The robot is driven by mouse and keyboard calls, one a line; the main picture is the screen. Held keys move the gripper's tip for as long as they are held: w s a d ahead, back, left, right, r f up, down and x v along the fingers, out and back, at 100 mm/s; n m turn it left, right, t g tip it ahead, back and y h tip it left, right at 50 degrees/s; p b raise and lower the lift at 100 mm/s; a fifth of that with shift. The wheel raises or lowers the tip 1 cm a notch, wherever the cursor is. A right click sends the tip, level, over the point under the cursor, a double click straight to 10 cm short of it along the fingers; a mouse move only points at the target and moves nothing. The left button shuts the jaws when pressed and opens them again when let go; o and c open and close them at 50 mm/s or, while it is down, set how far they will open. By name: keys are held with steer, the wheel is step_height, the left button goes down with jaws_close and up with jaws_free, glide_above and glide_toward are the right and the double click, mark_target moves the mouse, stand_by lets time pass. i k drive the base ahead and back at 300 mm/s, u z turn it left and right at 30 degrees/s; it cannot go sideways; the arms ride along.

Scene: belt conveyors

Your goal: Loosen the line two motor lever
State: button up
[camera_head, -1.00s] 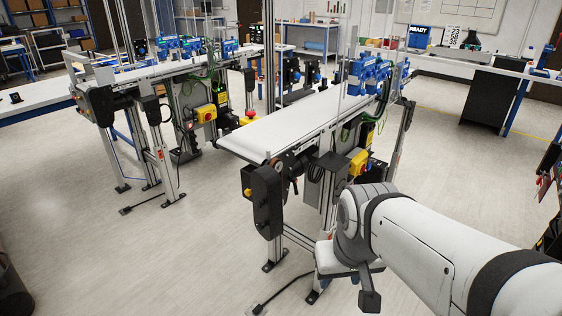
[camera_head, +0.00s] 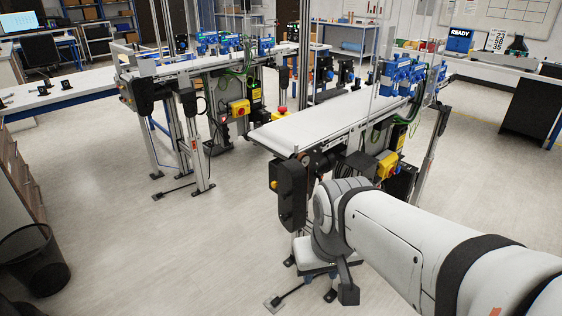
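Two belt conveyors stand ahead, one nearer (camera_head: 322,118) at the centre right and one farther (camera_head: 180,66) at the left. The nearer one has a black drive housing (camera_head: 291,192) at its front end, with a dark round motor part (camera_head: 322,161) beside it. I cannot make out a motor lever, and no label tells which conveyor is line two. My arm reaches in from the lower right and covers part of the nearer conveyor's underside. My gripper (camera_head: 347,291) points down at the arm's end, below and right of the drive housing. Its opening is not clear, and no held object shows.
Yellow switch boxes (camera_head: 388,164) (camera_head: 240,108) and a red stop button (camera_head: 282,110) sit by the conveyors. Conveyor feet (camera_head: 276,302) stand on the floor near my gripper. A black bin (camera_head: 34,262) is at the lower left. Floor (camera_head: 150,240) between is clear.

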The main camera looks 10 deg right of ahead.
mark_target(318, 174)
steer(key=u, duration=0.2)
steer(key=k, duration=0.65)
steer(key=z, duration=0.85)
steer(key=i, duration=1)
